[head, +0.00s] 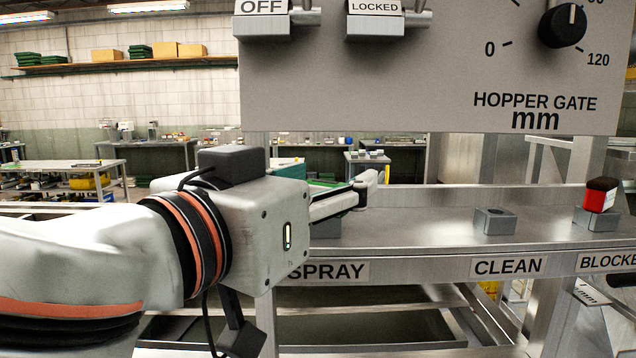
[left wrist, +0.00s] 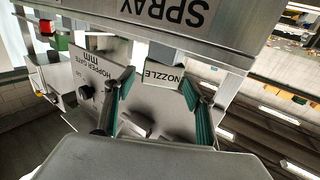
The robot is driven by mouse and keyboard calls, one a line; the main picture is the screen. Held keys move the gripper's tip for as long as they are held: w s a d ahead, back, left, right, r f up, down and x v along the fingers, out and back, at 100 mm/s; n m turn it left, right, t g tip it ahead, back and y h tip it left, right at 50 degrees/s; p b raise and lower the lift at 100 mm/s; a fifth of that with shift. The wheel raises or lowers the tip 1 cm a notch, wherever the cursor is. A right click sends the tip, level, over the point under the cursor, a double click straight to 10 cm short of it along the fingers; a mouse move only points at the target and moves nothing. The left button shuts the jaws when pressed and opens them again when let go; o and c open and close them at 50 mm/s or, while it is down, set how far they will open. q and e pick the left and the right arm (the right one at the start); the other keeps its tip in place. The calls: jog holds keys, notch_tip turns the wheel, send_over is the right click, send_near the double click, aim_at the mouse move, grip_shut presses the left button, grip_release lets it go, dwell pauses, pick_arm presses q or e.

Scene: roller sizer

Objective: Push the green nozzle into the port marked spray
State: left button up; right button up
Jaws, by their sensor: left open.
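A block labelled NOZZLE, with green at its edges (left wrist: 163,77), shows in the left wrist view, which is upside down. It lies between the spread fingers of my left gripper, against a grey block at the shelf edge above the SPRAY label (left wrist: 165,10). I cannot tell how deep it sits in the port. In the head view my left gripper (head: 360,193) is open, reaching right just above the grey spray port (head: 326,229). My gripper and arm hide most of the port and the nozzle there. My right gripper is not in view.
To the right on the metal shelf (head: 420,232) stand the empty-looking clean port (head: 495,221) and the blocked port (head: 597,219) with a red, black-topped piece (head: 600,195). A control panel (head: 380,90) overhangs the shelf. The shelf is clear between spray and clean.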

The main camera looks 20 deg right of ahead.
aim_at(324, 182)
pick_arm(q)
notch_tip(324, 182, up, 10)
jog(key=shift+f, duration=0.15)
dwell(0.7)
